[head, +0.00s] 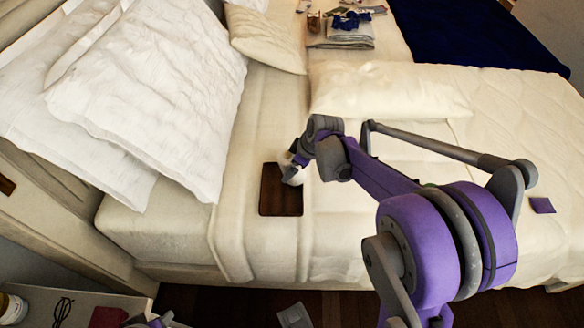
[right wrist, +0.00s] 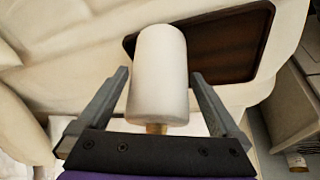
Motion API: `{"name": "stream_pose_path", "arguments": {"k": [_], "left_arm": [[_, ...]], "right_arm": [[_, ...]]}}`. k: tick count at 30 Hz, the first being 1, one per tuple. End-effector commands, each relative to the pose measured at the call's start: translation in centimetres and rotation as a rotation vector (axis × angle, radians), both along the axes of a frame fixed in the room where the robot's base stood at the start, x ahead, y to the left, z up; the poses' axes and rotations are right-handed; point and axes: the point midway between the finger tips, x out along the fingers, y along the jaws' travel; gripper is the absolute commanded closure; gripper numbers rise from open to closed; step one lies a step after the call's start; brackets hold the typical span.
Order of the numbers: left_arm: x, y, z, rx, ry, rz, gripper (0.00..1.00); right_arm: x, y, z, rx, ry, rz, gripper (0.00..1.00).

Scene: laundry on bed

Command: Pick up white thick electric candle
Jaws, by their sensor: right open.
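The white thick electric candle (right wrist: 160,62) is a plain white cylinder, seen in the right wrist view between the two grey fingers of my right gripper (right wrist: 159,76). The fingers are open, with a gap on each side of the candle. In the head view the candle (head: 292,175) shows as a small white shape by the dark brown tray (head: 281,198), partly hidden by my right gripper (head: 297,160). The tray also shows behind the candle in the right wrist view (right wrist: 228,48). Small grey and purple parts at the bottom left edge may be my left gripper (head: 152,320).
The tray lies on the cream bed (head: 255,130). White pillows (head: 150,85) are left of it, and a cream pillow (head: 385,90) lies behind. Folded laundry (head: 343,35) is at the back. A nightstand (head: 90,295) with a jar and glasses is at bottom left.

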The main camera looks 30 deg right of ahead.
Motion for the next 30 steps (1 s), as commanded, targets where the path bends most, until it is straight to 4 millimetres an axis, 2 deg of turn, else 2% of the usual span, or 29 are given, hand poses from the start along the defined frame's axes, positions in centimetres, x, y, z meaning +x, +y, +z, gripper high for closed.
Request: {"name": "stream_pose_path", "arguments": {"k": [1, 3, 10, 11, 25, 30], "left_arm": [[0.00, 0.00, -0.40, 0.000, 0.001, 0.000, 0.50], [0.01, 0.00, -0.56, 0.000, 0.002, 0.000, 0.50], [0.01, 0.00, -0.49, 0.000, 0.002, 0.000, 0.50], [0.01, 0.00, -0.49, 0.000, 0.002, 0.000, 0.50], [0.00, 0.00, -0.50, 0.000, 0.002, 0.000, 0.50], [0.00, 0.00, -0.47, 0.000, 0.002, 0.000, 0.50]], "right_arm": [[0.36, 0.11, -0.96, 0.000, 0.001, 0.001, 0.00], [0.61, 0.20, -1.61, -0.001, 0.001, 0.001, 0.00], [0.68, 0.23, -1.68, -0.001, -0.001, 0.000, 0.00], [0.68, 0.23, -1.67, -0.001, -0.001, 0.000, 0.04], [0.67, 0.22, -1.65, -0.001, -0.001, 0.000, 0.88], [0.67, 0.22, -1.57, -0.001, -0.001, 0.000, 0.91]]}}
